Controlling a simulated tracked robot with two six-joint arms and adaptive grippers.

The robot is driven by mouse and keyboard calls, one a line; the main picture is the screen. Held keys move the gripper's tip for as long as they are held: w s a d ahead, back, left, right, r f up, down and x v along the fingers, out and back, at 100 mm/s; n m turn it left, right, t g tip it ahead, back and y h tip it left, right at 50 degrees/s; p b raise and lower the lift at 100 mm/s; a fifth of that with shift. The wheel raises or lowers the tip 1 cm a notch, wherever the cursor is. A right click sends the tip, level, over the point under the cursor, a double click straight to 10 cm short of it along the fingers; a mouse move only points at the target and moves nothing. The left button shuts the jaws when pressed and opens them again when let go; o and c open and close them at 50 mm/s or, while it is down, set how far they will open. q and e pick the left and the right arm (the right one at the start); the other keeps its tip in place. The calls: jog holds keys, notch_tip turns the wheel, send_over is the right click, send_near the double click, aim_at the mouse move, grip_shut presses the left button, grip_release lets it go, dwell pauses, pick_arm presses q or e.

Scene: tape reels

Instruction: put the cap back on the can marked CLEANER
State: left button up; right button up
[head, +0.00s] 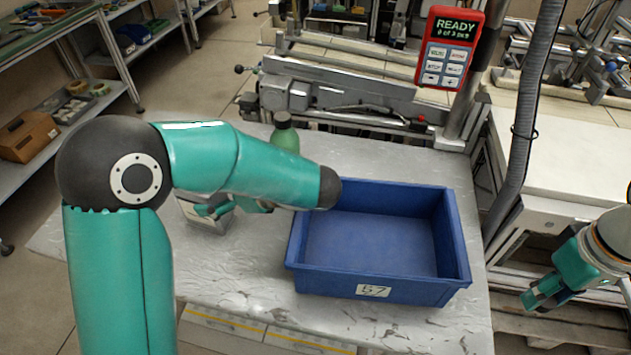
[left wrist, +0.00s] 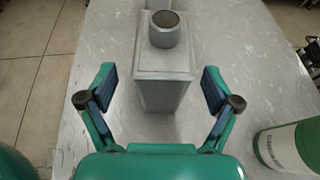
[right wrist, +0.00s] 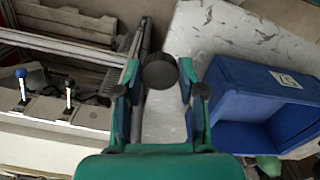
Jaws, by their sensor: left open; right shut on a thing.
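A grey rectangular metal can (left wrist: 163,92) with a round, dark-topped neck (left wrist: 165,28) stands upright on the table. In the head view the can (head: 206,222) is partly hidden by my left arm. My left gripper (left wrist: 160,85) is open, with a finger on each side of the can and visible gaps. It also shows in the head view (head: 218,208). My right gripper (right wrist: 160,78) is shut on a round black cap (right wrist: 160,72). In the head view my right gripper (head: 543,296) is off the table's right side. I cannot read CLEANER on any can.
A blue bin (head: 375,290) with a label takes up the right of the grey table (head: 250,270). A green bottle (head: 285,138) with a dark top stands behind my left forearm. A red pendant (head: 449,50) reading READY stands at the back right. The table's front strip is clear.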

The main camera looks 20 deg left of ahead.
pick_arm(q)
jog(key=x, duration=0.5)
jog(key=shift+w+f, duration=0.2)
jog(key=shift+f, duration=0.15)
jog(key=shift+c, duration=0.3)
jog(key=c, duration=1.4)
